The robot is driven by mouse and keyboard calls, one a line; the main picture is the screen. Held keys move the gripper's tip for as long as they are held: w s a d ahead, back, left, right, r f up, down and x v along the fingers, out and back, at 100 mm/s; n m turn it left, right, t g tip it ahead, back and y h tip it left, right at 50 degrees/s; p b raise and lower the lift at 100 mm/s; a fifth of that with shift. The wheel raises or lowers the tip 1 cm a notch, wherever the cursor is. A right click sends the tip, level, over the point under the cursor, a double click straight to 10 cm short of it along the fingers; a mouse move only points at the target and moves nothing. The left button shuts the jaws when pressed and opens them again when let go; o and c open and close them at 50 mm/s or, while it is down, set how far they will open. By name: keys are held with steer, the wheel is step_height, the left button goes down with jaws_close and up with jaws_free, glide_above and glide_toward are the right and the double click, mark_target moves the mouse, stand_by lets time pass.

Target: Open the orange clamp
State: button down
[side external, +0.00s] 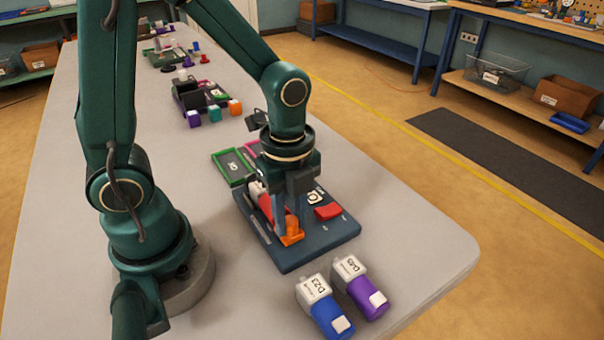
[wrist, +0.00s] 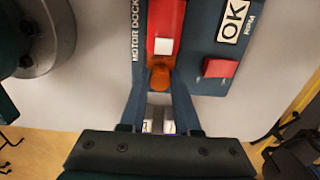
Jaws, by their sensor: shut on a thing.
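The orange clamp (side external: 292,236) is at the near end of the blue motor dock (side external: 305,257). It also shows in the wrist view (wrist: 160,78), at the end of a red motor with a white square (wrist: 163,46). My gripper (wrist: 160,86) points down at the dock with its fingers shut on the orange clamp. The red motor (side external: 264,204) lies in the dock and is partly hidden by my gripper in the side view. I cannot tell exactly how far the clamp is turned.
A red switch (side external: 328,212) and an OK label (side external: 315,197) are on the dock's right side. A blue motor (side external: 325,309) and a purple motor (side external: 361,288) lie on the table in front. A green-rimmed tray (side external: 233,167) is behind the dock. The table's right side is clear.

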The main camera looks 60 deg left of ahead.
steer(key=shift+d, duration=1.35)
steer(key=c, duration=0.9)
jaws_free()
steer(key=shift+c, duration=0.2)
steer(key=shift+r, duration=0.1)
steer(key=shift+r, duration=2.9)
